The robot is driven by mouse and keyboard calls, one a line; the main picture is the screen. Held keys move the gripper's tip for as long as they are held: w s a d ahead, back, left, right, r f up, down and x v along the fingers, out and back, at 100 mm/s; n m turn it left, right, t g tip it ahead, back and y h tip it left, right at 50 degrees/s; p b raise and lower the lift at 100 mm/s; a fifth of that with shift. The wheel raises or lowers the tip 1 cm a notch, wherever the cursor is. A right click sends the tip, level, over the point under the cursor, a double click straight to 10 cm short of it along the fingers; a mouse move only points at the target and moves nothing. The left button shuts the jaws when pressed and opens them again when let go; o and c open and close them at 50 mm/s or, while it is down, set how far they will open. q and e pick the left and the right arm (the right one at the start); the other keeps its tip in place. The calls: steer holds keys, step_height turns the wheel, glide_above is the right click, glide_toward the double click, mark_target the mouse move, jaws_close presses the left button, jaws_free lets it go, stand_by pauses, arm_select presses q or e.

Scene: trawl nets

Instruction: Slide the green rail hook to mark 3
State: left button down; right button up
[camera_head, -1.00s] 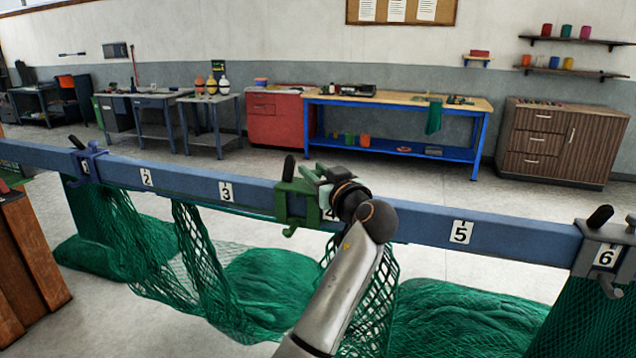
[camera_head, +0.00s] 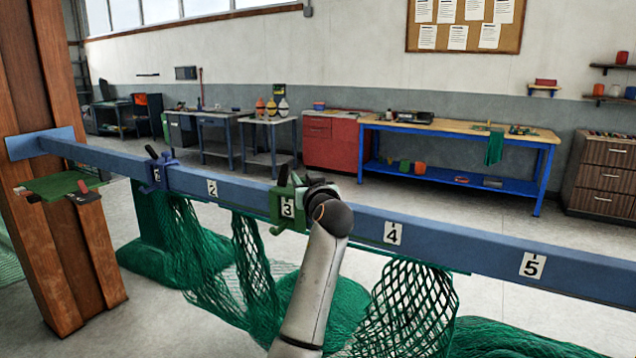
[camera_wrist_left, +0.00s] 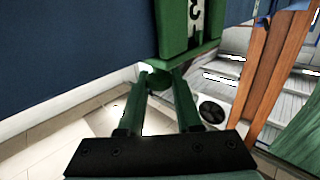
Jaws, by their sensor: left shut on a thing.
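The green rail hook (camera_head: 275,204) sits on the blue rail (camera_head: 450,233) at mark 3 (camera_head: 287,207). The number plate shows through the hook's frame, in the head view and in the wrist view (camera_wrist_left: 196,18). My left gripper (camera_head: 303,190) is at the hook's right side in the head view, and my wrist partly covers it. In the left wrist view, its two fingers (camera_wrist_left: 160,82) close on a lower part of the green hook (camera_wrist_left: 183,30). My right gripper is not in view.
A blue hook (camera_head: 155,172) sits on the rail to the left, beyond mark 2 (camera_head: 212,188). Marks 4 (camera_head: 393,233) and 5 (camera_head: 532,265) are on bare rail to the right. Green netting (camera_head: 405,305) hangs below. A wooden post (camera_head: 75,235) stands at the left.

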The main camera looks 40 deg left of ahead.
arm_select(q)
steer(key=shift+a+r, duration=0.1)
steer(key=shift+a, duration=0.05)
steer(key=c, duration=0.6)
jaws_free()
steer(key=b+v, duration=0.2)
steer(key=v, duration=1)
steer(key=shift+s+d+b, duration=0.2)
steer(key=shift+d+b, duration=0.05)
steer(key=shift+b, duration=0.1)
